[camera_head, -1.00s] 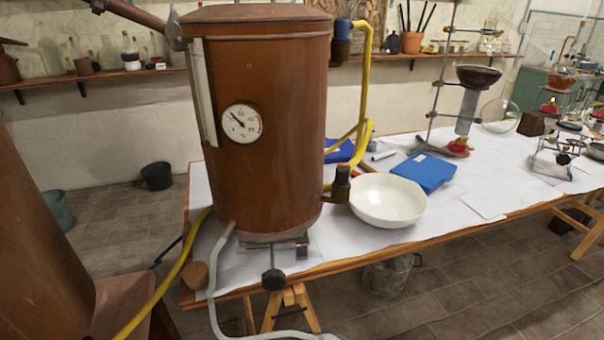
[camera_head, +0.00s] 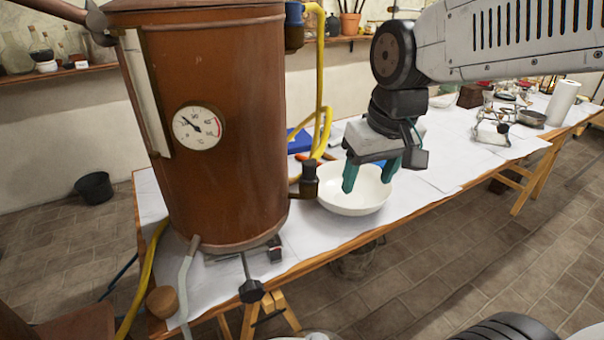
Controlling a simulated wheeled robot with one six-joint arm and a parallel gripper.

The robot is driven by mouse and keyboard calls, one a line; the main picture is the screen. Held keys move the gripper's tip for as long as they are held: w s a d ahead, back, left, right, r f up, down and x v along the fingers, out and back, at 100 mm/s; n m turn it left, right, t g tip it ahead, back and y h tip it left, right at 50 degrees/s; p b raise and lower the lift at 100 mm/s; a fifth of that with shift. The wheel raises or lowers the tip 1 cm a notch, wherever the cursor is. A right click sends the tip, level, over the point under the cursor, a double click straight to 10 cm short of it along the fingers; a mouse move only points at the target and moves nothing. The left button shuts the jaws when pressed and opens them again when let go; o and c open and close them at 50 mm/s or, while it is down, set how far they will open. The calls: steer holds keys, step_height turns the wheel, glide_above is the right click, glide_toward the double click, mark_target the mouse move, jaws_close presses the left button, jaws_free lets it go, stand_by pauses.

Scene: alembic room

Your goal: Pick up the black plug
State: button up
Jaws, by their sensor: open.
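A dark, upright plug-like fitting (camera_head: 309,179) sits on the short side outlet at the lower right of the copper boiler (camera_head: 225,120); it looks like the black plug, though I cannot be sure. A black faceted knob (camera_head: 251,291) also shows below the boiler, at the table's front edge. My gripper (camera_head: 371,177) has teal fingers pointing down. It is open, with nothing seen between the fingers. It appears to the right of the fitting, in front of the white bowl (camera_head: 350,207) in the picture, and hides part of its rim. Its exact height above the bowl is unclear.
A yellow hose (camera_head: 320,80) runs down the boiler's right side, close to the fitting. A blue object (camera_head: 300,140) lies behind. The white-covered table (camera_head: 440,165) has bare room right of the bowl. Glassware stands and a paper roll (camera_head: 563,103) are farther right.

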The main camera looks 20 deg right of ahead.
steer(key=t, duration=0.2)
glide_toward(311, 163)
step_height(311, 163, down, 3)
steer(key=shift+n, duration=0.3)
steer(key=x, duration=0.4)
steer(key=w+x, duration=0.1)
steer(key=x, duration=0.3)
steer(key=shift+r, duration=0.2)
steer(key=c, duration=1.1)
